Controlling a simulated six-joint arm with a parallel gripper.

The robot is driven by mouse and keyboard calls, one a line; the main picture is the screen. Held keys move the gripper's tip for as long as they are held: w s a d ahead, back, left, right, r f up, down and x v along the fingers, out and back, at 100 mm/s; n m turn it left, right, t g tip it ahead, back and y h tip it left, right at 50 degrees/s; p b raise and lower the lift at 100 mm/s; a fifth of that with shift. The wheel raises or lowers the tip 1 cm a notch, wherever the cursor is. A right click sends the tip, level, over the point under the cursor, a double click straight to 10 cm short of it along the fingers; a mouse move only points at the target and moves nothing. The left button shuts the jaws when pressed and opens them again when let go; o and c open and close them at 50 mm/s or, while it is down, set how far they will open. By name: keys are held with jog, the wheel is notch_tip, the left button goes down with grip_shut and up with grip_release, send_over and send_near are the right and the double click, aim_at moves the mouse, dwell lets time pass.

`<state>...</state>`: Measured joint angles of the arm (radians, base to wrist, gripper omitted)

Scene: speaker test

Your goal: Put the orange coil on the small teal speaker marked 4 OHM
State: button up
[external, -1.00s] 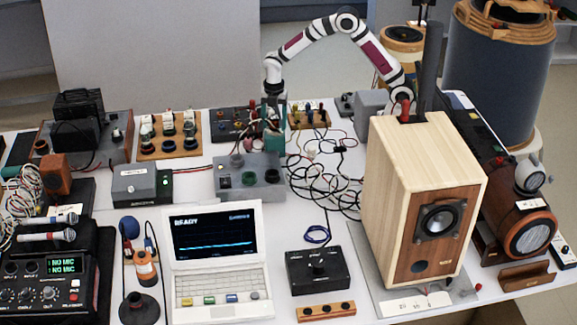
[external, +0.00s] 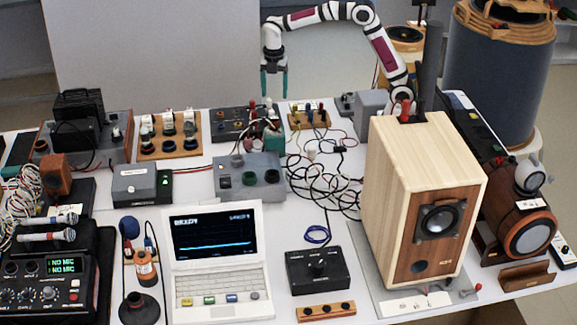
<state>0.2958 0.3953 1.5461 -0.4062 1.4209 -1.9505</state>
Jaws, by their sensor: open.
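My gripper (external: 274,94) hangs over the back middle of the table with its teal fingers apart and nothing between them. Below it, clear of the fingertips, a small teal object (external: 273,138) stands behind the grey box. It may be the small teal speaker, but no 4 OHM marking can be read. Small reddish and pale shapes show around its top; I cannot tell whether one is the orange coil. An orange cylinder (external: 145,268) with a dark top stands at the front left, left of the laptop.
A grey box (external: 262,184) with round sockets stands in front of the teal object. Loose black cables (external: 320,190) lie to its right. A tall wooden speaker (external: 395,190) stands right, a white laptop (external: 222,285) in front. Open air surrounds my raised gripper.

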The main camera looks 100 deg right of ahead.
jog(key=s+a+r+m+y, duration=0.1)
jog(key=s+a+r+m, duration=0.2)
jog(key=s+a+m, duration=0.9)
jog(key=s+a+f+m, duration=0.1)
jog(key=s+f+m, duration=0.1)
jog(key=s+m, duration=0.2)
jog(key=s+a+f+m, duration=0.2)
jog(key=s+m, duration=0.1)
jog(key=s, duration=0.8)
jog(key=shift+a+m+y, duration=0.3)
jog(key=shift+m+y, duration=0.1)
